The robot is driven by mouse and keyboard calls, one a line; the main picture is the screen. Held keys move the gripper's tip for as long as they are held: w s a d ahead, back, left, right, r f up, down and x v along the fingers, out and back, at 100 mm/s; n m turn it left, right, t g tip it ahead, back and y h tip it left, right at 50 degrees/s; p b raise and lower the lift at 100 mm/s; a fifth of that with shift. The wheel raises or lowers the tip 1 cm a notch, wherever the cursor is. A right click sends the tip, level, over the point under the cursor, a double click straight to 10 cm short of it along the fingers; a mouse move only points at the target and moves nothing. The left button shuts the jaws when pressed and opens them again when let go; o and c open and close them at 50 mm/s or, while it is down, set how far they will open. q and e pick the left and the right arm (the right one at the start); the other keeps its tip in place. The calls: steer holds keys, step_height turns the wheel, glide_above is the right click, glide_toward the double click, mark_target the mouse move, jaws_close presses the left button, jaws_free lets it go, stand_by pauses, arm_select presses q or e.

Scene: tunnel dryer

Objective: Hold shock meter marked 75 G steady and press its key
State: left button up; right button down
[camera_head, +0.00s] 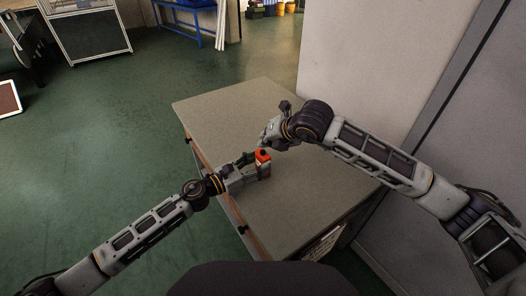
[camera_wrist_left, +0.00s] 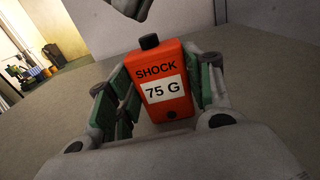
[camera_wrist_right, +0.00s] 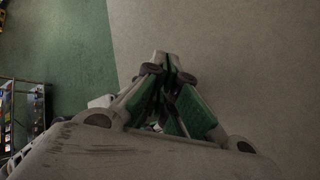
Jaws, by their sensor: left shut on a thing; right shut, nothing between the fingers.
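The orange shock meter (camera_wrist_left: 166,104) is marked "SHOCK 75 G" in the left wrist view and has a black key (camera_wrist_left: 149,42) on top. It stands upright on the table and also shows in the head view (camera_head: 263,157). My left gripper (camera_wrist_left: 160,88) is shut on the meter, with its green-padded fingers at the meter's two sides. My right gripper (camera_wrist_right: 168,70) is shut and empty. In the head view my right gripper (camera_head: 268,138) is just behind and above the meter, apart from the key. A grey fingertip also shows at the top of the left wrist view.
The grey-topped table (camera_head: 215,110) is otherwise bare around the meter. A light wall panel (camera_head: 370,55) rises at the table's back right. Green floor (camera_head: 110,125) lies open to the left. A blue-framed bench (camera_head: 190,30) stands far off.

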mark_target(265, 152)
steer(key=shift+f, duration=1.05)
stand_by(1.5)
steer(key=shift+r, duration=1)
steer(key=shift+r, duration=0.1)
steer(key=shift+r, duration=2.45)
stand_by(0.7)
arm_select(q)
steer(key=o, duration=1.1)
steer(key=shift+a, duration=0.1)
